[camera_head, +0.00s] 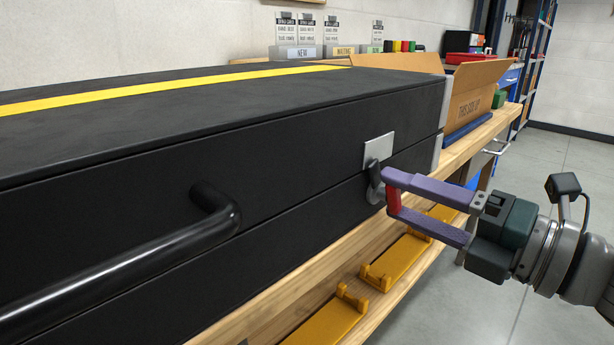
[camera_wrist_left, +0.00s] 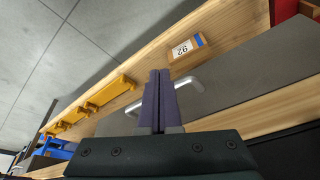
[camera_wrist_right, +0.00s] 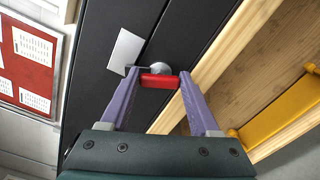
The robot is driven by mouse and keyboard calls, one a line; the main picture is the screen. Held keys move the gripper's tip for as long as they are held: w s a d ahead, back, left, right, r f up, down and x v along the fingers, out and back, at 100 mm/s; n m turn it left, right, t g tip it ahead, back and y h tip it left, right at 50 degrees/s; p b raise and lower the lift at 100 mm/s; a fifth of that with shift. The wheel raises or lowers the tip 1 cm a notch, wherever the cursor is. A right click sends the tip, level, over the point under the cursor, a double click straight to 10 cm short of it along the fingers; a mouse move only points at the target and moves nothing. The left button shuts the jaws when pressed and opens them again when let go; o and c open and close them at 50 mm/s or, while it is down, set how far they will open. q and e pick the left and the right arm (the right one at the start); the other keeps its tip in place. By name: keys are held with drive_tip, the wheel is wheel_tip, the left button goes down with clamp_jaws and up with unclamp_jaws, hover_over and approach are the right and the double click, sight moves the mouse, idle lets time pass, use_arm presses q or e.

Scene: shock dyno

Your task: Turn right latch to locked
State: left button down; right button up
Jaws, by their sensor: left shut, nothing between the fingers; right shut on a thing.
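The right latch has a pale metal plate (camera_head: 378,150) on the front of a long black case (camera_head: 300,165), near its right end. A dark lever (camera_head: 375,184) hangs below the plate and carries a red grip (camera_head: 393,200). My right gripper (camera_head: 391,199) has its purple fingers at the two ends of the red grip and is shut on it. In the right wrist view the red grip (camera_wrist_right: 158,81) spans the fingertips, beside a round grey knob (camera_wrist_right: 162,69) and the plate (camera_wrist_right: 125,50). My left gripper (camera_wrist_left: 160,72) is shut and empty, away from the latch.
A black bar handle (camera_head: 130,262) sticks out from the case front at left. Yellow brackets (camera_head: 395,262) lie on the wooden shelf below. An open cardboard box (camera_head: 480,92) stands beyond the case. The floor at right is clear.

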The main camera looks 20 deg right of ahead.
drive_tip(key=m+p, duration=0.1)
drive_tip(key=m, duration=0.2)
drive_tip(key=shift+m+p, duration=0.3)
drive_tip(key=shift+p, duration=0.05)
drive_tip(key=shift+m, duration=0.5)
drive_tip(key=shift+f, duration=0.1)
drive_tip(key=o, duration=1.4)
drive_tip(key=shift+c, duration=0.2)
drive_tip(key=p+v, duration=0.1)
drive_tip(key=v, duration=0.9)
